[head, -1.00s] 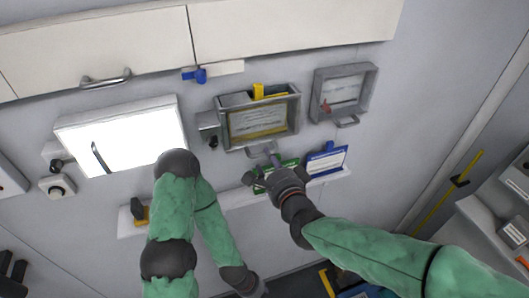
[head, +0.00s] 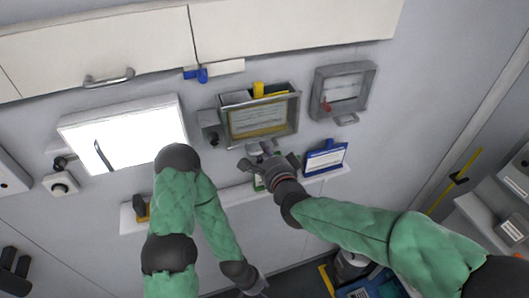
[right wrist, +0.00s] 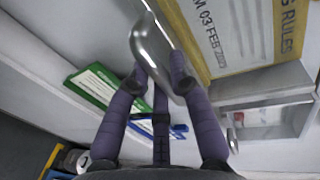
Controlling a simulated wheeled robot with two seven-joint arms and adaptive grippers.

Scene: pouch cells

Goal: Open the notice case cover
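The notice case (head: 294,112) is a grey framed box on the wall with a yellow-edged notice behind its cover, which looks closed. Its metal handle (right wrist: 152,48) shows large in the right wrist view, at the cover's lower edge. My right gripper (head: 264,154) is just below the case, its fingers spread. In the right wrist view my right gripper (right wrist: 160,72) has its fingertips on either side of the handle's near end, with a gap between them; firm contact is not visible. My left arm reaches down at the lower middle of the head view, its gripper (head: 256,288) barely showing at the bottom edge.
A second grey case (head: 372,90) hangs to the right. A bright white panel (head: 150,128) is on the left. Below, a shelf (head: 228,193) holds a blue-framed card (head: 325,157) and a green card (right wrist: 92,88). Cupboards (head: 290,28) run above.

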